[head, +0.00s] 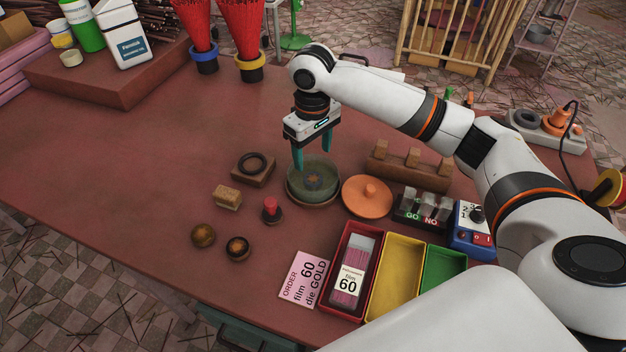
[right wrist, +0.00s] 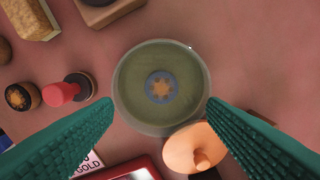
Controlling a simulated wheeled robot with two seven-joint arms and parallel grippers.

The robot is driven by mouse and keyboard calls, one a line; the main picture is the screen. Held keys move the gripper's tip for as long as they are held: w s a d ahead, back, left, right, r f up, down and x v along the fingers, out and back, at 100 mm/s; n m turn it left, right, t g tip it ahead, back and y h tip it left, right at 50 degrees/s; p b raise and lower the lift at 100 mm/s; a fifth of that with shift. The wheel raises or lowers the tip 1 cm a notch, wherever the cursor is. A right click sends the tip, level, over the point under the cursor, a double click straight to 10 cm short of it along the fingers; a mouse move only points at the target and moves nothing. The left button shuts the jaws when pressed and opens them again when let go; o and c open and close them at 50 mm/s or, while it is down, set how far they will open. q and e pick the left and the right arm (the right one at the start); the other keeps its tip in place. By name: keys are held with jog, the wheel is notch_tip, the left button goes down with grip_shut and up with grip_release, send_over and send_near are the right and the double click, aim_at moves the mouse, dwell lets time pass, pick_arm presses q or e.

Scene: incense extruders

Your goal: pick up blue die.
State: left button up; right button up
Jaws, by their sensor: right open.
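The blue die (head: 312,183) is a small blue-grey disc with a tan star-shaped mark in its middle. It lies inside a round greenish bowl (head: 293,193); in the right wrist view the die (right wrist: 150,86) sits near the middle of the bowl (right wrist: 135,65). My right gripper (head: 313,160) points down over the bowl, open and empty. In the right wrist view its two green fingers (right wrist: 160,102) stand apart, left and right of the bowl. My left gripper is not in view.
An orange lid (head: 367,199) with a knob lies right of the bowl. A red-topped stamp (head: 270,208), a wooden block with a dark ring (head: 253,174) and a wooden rack (head: 408,169) stand close by. Red, yellow (head: 394,280) and green trays are in front.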

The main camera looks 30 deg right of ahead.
aim_at(313, 178)
notch_tip(313, 178, down, 2)
jog(key=shift+s+f, duration=0.15)
jog(key=shift+f, duration=0.05)
jog(key=shift+w+d+f+p, duration=0.1)
jog(key=shift+f+p, duration=0.1)
jog(key=shift+f, duration=1.35)
jog(key=shift+w+f+p, duration=0.1)
jog(key=shift+f+p, duration=0.05)
jog(key=shift+f, duration=1.35)
jog(key=shift+r, duration=0.1)
jog(key=c, duration=1.3)
notch_tip(313, 178, up, 10)
jog(key=s+a+f+m, duration=0.1)
jog(key=s+a+m, duration=0.2)
jog(key=s, duration=1.1)
jog(key=a, duration=0.3)
jog(key=shift+s+f, duration=0.15)
jog(key=shift+f, duration=0.05)
